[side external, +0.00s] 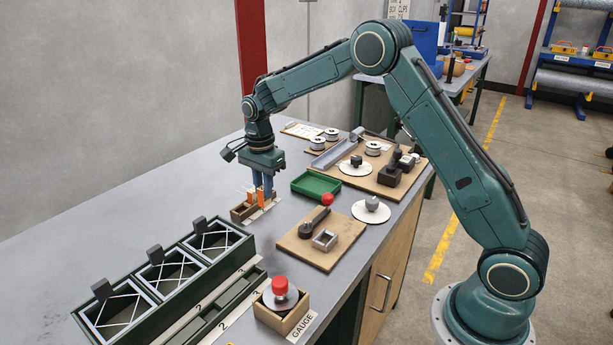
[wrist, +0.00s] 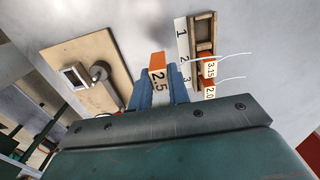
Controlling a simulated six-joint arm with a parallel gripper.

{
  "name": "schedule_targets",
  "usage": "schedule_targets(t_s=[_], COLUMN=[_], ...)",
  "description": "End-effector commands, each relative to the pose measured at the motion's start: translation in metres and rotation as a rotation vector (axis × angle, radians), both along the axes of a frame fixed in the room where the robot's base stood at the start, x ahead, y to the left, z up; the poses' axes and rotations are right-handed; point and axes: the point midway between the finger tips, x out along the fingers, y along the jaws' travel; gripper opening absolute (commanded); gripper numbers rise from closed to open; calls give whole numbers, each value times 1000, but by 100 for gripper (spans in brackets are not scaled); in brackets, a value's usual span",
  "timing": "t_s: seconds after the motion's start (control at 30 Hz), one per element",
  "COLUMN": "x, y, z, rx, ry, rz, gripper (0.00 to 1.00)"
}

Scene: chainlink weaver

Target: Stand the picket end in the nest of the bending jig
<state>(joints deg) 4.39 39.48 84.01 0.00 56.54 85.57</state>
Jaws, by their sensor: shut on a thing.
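My gripper (wrist: 158,88) points down, its blue fingers shut on an orange picket end marked 2.5 (wrist: 157,66). In the side view my gripper (side external: 262,192) is by the small wooden rack (side external: 241,213); whether the held piece touches the rack is unclear. The rack (wrist: 204,20) has places 1, 2 and 3; orange pieces marked 3.15 (wrist: 209,68) and 2.0 (wrist: 210,93), with white wires, are in it. The bending jig's wooden board (side external: 291,243) carries a dark lever with a red knob (side external: 327,199) and a square metal frame (side external: 325,240), which looks empty.
A green tray (side external: 312,178) lies behind the jig. A white disc with a grey knob (side external: 371,209) is to its right. Green framed bins (side external: 168,270) and a gauge box (side external: 283,309) stand in front. A board with spools (side external: 390,184) is at the back.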

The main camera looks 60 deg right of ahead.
Motion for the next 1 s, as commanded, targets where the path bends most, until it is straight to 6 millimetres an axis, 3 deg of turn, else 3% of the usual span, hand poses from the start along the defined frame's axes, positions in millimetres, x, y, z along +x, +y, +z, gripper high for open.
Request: schedule_targets(t_s=[0.7,1.0], x=[-144,-174], y=[-10,-9], z=[26,26], rx=[0,0], ry=[0,0], rz=[-1,0], gripper=[0,0])
